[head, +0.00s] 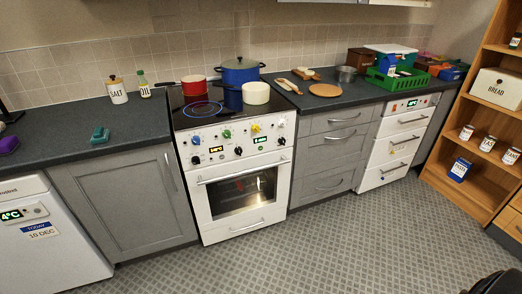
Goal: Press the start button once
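No button can be read as the start button at this size. The white cooker (240,170) in the middle has a control panel with blue, green and yellow knobs, black knobs and two lit green displays. The white drawer unit (397,145) at the right has a panel with a small lit display (412,103) and small red or orange marks (394,108), which may be buttons. The white appliance (48,235) at the lower left shows 4°C on its panel. Neither gripper is in view.
A red pan (194,85), blue pot (240,72) and cream pot (256,93) stand on the hob. A green crate (398,80) sits on the right worktop. A wooden shelf unit (455,140) stands at the far right. The patterned floor (330,235) ahead is clear.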

